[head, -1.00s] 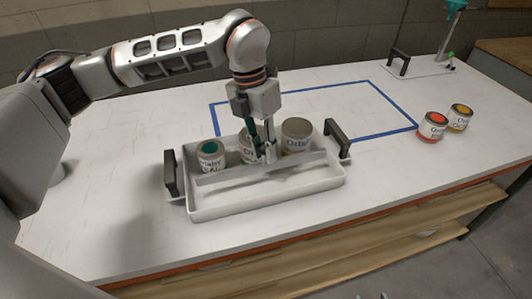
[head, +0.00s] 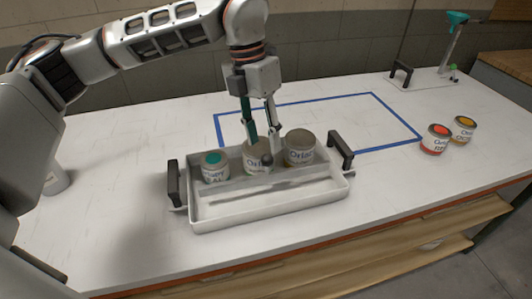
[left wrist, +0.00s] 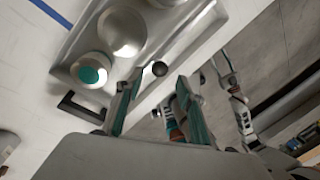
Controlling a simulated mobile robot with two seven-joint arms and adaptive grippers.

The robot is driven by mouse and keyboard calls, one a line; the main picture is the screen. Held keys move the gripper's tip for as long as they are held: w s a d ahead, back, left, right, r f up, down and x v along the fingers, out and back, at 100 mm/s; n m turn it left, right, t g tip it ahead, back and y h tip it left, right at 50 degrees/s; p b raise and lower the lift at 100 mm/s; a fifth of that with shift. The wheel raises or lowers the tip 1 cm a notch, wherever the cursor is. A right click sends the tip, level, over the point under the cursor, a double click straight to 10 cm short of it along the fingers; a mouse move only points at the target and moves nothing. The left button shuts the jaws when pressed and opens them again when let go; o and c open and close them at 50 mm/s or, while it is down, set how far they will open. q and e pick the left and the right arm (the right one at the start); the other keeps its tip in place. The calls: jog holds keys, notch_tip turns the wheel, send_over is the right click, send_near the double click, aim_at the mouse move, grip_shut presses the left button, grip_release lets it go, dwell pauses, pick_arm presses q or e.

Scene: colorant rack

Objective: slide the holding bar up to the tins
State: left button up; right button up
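The white tray (head: 270,209) holds three tins in a row along its back: one with teal paint (head: 214,168), a middle grey-topped tin (head: 257,157) and a larger grey-topped tin (head: 300,149). The light grey holding bar (head: 225,186) runs across the tray in front of the tins, close to or touching them; any gap is hard to tell. Its dark round knob (head: 267,159) stands at mid-length. My left gripper (head: 264,145) points down, open, fingertips apart just above the knob. In the left wrist view the knob (left wrist: 160,68) shows between the parted fingers (left wrist: 157,85).
The tray has a dark handle at the left (head: 174,184) and at the right (head: 341,151). A blue taped outline (head: 385,108) lies behind it. The table front is clear.

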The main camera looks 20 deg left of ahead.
pick_arm(q)
jog(key=r, duration=0.3)
jog(key=a+r, duration=0.1)
jog(key=r, duration=0.1)
jog(key=shift+w, duration=0.2)
